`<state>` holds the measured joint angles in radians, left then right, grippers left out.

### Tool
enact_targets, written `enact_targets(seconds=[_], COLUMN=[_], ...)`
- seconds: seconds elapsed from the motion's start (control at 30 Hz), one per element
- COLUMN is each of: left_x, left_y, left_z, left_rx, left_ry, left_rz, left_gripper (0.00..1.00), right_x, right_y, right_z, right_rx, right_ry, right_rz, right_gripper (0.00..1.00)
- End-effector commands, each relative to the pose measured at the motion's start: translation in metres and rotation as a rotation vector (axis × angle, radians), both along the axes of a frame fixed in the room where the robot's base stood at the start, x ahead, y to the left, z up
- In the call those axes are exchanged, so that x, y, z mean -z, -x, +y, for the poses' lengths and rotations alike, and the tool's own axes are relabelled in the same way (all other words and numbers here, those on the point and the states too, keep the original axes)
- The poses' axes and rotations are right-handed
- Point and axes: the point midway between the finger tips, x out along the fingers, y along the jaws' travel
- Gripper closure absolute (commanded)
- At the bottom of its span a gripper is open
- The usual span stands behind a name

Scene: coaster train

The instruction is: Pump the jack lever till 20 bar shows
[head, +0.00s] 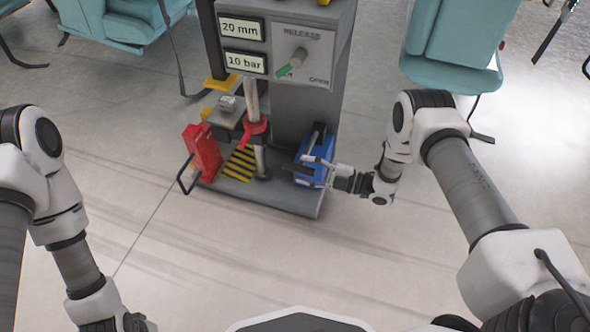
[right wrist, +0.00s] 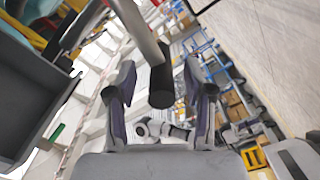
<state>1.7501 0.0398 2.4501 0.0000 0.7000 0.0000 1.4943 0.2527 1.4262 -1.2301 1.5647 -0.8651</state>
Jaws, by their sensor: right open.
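The jack (head: 254,132) stands on the grey machine's low base, with a grey column and a red collar. Its lever seems to be the short steel bar with a dark end (head: 262,172) below the collar. In the right wrist view its black grip (right wrist: 161,86) lies in line with the gap between the fingers. My right gripper (head: 318,172) is open and empty, to the right of the lever and in front of the blue box. It appears apart from the lever. The pressure display (head: 246,63) reads 10 bar. The left arm's end is cut off at the bottom edge.
The upper display (head: 241,28) reads 20 mm. A red box (head: 203,150) and a blue box (head: 311,158) flank the jack. Teal seats (head: 455,45) stand behind. The floor in front is clear.

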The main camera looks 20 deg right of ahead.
Motion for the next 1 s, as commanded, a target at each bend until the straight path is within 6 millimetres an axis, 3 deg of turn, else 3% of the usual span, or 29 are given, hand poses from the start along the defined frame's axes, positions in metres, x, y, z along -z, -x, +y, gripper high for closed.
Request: enact_targets(seconds=[0.03,0.2,0.43,0.47,0.6,1.0], left_x=[0.008,0.014,0.012,0.012,0.012,0.005], left_y=[0.0,0.0,0.0,0.0,0.0,0.0], left_z=[0.0,0.0,0.0,0.0,0.0,0.0], left_rx=[0.0,0.0,0.0,0.0,0.0,0.0], left_ry=[0.0,0.0,0.0,0.0,0.0,0.0], left_rz=[0.0,0.0,0.0,0.0,0.0,0.0], left_gripper=[0.61,0.61,0.61,0.61,0.61,0.61], right_x=[0.004,0.002,0.0,0.0,0.0,-0.01], right_y=[-0.005,-0.016,-0.017,-0.017,-0.017,-0.019], right_z=[0.009,0.024,0.025,0.025,0.025,0.024], right_rx=[-0.003,0.001,0.001,0.001,0.002,0.003], right_ry=[0.0,-0.001,0.0,0.0,-0.001,-0.02], right_rz=[-0.001,0.0,0.0,0.0,-0.001,0.027], right_gripper=[0.48,0.48,0.48,0.55,1.0,1.0])
